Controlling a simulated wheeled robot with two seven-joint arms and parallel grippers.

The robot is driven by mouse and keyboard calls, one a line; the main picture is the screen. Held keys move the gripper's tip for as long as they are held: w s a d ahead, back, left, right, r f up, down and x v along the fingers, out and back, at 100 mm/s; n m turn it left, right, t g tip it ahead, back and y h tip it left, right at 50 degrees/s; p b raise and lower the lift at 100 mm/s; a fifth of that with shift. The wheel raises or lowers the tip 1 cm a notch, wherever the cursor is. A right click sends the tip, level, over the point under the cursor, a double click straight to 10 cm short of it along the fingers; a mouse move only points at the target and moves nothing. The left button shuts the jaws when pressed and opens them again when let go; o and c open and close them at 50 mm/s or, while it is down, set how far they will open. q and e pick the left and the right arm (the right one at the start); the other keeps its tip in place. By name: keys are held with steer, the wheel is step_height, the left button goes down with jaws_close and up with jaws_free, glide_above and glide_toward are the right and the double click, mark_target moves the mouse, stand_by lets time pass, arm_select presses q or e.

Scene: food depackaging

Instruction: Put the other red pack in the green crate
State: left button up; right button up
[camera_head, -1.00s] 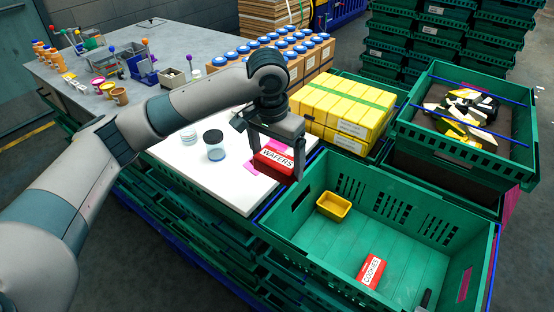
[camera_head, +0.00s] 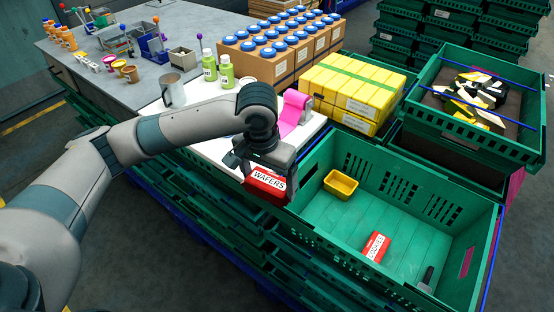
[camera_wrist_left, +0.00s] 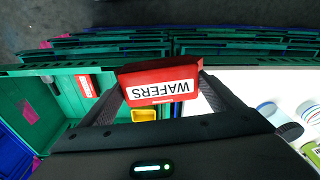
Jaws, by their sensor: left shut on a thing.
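The red wafers pack (camera_head: 266,184) is held in my left gripper (camera_head: 268,176), which is shut on it. In the left wrist view the wafers pack (camera_wrist_left: 160,82) sits between the two fingers, its label upside down. The gripper holds it just left of the green crate (camera_head: 400,215), near the crate's left wall and the edge of the white board. A red cookies pack (camera_head: 376,247) lies on the crate floor. It also shows in the left wrist view (camera_wrist_left: 86,86). My right gripper is not in view.
A yellow tub (camera_head: 341,185) stands in the crate's far left corner. A dark object (camera_head: 427,278) lies at its right end. Yellow boxes (camera_head: 350,95) stand behind the crate. A pink item (camera_head: 293,115), green bottles (camera_head: 226,73) and a metal mug (camera_head: 172,90) are on the white board (camera_head: 215,150).

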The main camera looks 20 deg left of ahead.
arm_select(q)
steer(key=s+a+f+n, duration=0.2)
steer(key=s+f, duration=0.9)
steer(key=shift+s+a+f, duration=0.15)
steer(key=shift+s+f, duration=0.05)
steer(key=shift+f, duration=0.15)
steer(key=shift+a, duration=0.15)
